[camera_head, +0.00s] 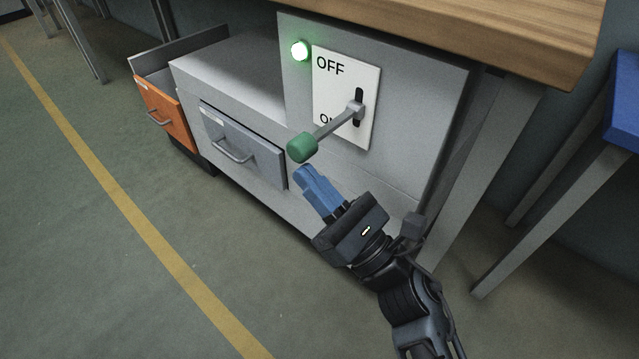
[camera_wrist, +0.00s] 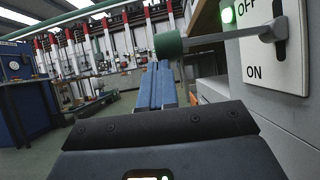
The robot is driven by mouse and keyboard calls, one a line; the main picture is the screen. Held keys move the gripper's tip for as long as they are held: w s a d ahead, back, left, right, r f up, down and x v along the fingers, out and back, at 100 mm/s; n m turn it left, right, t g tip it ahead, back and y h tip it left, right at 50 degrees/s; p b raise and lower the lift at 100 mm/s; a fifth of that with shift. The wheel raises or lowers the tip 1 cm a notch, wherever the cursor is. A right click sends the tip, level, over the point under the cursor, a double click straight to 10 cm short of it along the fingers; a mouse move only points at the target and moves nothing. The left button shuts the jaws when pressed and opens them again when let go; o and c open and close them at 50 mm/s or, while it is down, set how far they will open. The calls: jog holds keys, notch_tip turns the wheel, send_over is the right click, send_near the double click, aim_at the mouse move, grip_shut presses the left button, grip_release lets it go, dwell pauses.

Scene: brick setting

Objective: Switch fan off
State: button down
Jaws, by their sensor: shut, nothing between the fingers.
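The switch plate (camera_head: 334,95) is white, marked OFF at the top and ON at the bottom, on a grey panel under a wooden bench top. Its grey lever with a green knob (camera_head: 302,148) sticks out from a dark vertical slot. The knob also shows in the wrist view (camera_wrist: 169,45). A round lamp (camera_head: 300,50) left of OFF glows green. My gripper (camera_head: 306,174) has blue fingers, shut and empty, just below the green knob. In the wrist view the fingers (camera_wrist: 156,84) point forward beneath the knob; whether they touch it I cannot tell. No fan is clearly visible.
A grey drawer (camera_head: 243,147) and an open orange drawer (camera_head: 163,117) stand left of the panel. The wooden bench top (camera_head: 480,30) overhangs the panel. A metal table leg (camera_head: 490,180) stands to the right. The floor on the left is clear.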

aim_at(312, 149)
jog(key=shift+r+m+t+h+p, duration=0.55)
jog(key=shift+r+m+h+p, duration=0.2)
jog(key=shift+r+m, duration=0.55)
jog(key=shift+r+m+t+h+p, duration=0.65)
jog(key=shift+r+m+h, duration=0.2)
jog(key=shift+m, duration=0.7)
jog(key=shift+r+m+t+h+p, duration=0.5)
jog(key=shift+r+m+h+p, duration=0.2)
jog(key=shift+r+m, duration=0.6)
jog(key=shift+f+m, duration=0.15)
jog(key=shift+m, duration=0.1)
